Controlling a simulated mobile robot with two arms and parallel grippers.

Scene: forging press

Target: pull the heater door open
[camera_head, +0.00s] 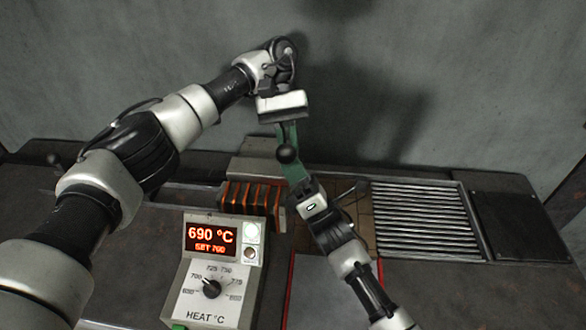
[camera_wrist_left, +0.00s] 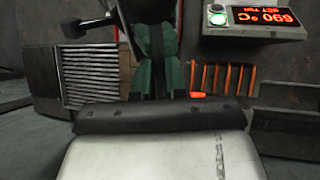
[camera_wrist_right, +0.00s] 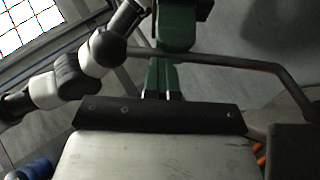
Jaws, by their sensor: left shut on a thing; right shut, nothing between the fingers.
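The heater (camera_head: 250,200) shows as a row of glowing orange slots behind the control box, and also in the left wrist view (camera_wrist_left: 222,78). I cannot clearly make out its door panel. My left gripper (camera_head: 288,142) reaches down from above at the heater's right end. Its green fingers are shut on a dark rounded knob (camera_head: 287,155), which seems to be the door handle; the grip itself is partly hidden. My right gripper (camera_head: 302,186) is just below and right of it, close to the left fingers. It is shut and empty; its green fingers show in the right wrist view (camera_wrist_right: 162,80).
The control box (camera_head: 215,275) reads 690 °C, set 700, in front of the heater. A ribbed grey grate (camera_head: 425,220) and a dark plate (camera_head: 515,225) lie to the right. A bent grey bar (camera_wrist_right: 210,60) passes close to my right fingers. A wall stands behind.

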